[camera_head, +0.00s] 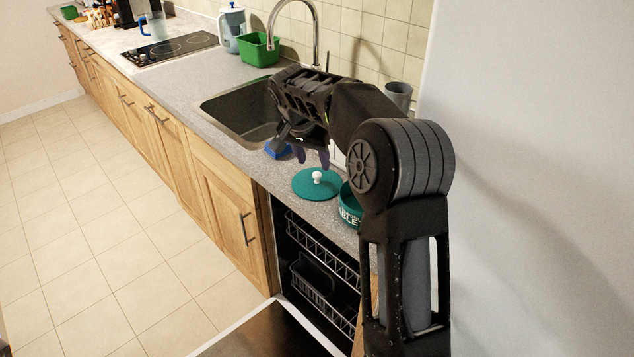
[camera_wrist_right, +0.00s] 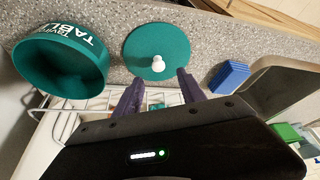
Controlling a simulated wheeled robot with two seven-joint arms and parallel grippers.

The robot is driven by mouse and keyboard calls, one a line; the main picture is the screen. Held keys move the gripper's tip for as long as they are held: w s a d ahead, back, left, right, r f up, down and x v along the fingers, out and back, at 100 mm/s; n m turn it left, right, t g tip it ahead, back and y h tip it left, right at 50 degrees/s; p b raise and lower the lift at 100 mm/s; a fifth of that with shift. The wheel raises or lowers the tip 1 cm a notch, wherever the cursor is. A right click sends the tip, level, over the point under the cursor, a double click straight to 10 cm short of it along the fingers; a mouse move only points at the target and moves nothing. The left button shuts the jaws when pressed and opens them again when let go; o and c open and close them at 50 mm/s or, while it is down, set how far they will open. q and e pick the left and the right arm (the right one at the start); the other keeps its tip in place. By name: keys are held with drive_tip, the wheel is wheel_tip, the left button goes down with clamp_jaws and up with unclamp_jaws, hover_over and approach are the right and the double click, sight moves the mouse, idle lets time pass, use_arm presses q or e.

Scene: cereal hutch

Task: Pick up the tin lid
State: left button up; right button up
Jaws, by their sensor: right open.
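The tin lid (camera_head: 318,184) is a flat teal disc with a white knob, lying on the grey counter in front of the sink end. It also shows in the right wrist view (camera_wrist_right: 157,50), with its knob beyond the fingertips. The teal tin (camera_head: 350,206) with white lettering stands open beside the lid, partly hidden by my right arm; the wrist view shows its empty inside (camera_wrist_right: 62,62). My right gripper (camera_head: 312,158) is open and empty, with purple fingers above the counter near the lid, apart from it. My left gripper is in neither view.
A blue sponge (camera_wrist_right: 229,77) lies on the counter near the sink (camera_head: 240,112). The open dishwasher (camera_head: 318,272) with racks is below the counter. A green tub (camera_head: 259,50) and a tap stand behind the sink. A grey cup (camera_head: 399,95) stands near the wall.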

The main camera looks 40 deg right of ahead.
sight(317, 173)
drive_tip(key=shift+f, duration=0.15)
drive_tip(key=p+x, duration=0.1)
drive_tip(key=x, duration=0.4)
drive_tip(key=shift+s+a, duration=0.1)
drive_tip(key=shift+s, duration=0.05)
clamp_jaws()
idle(0.6)
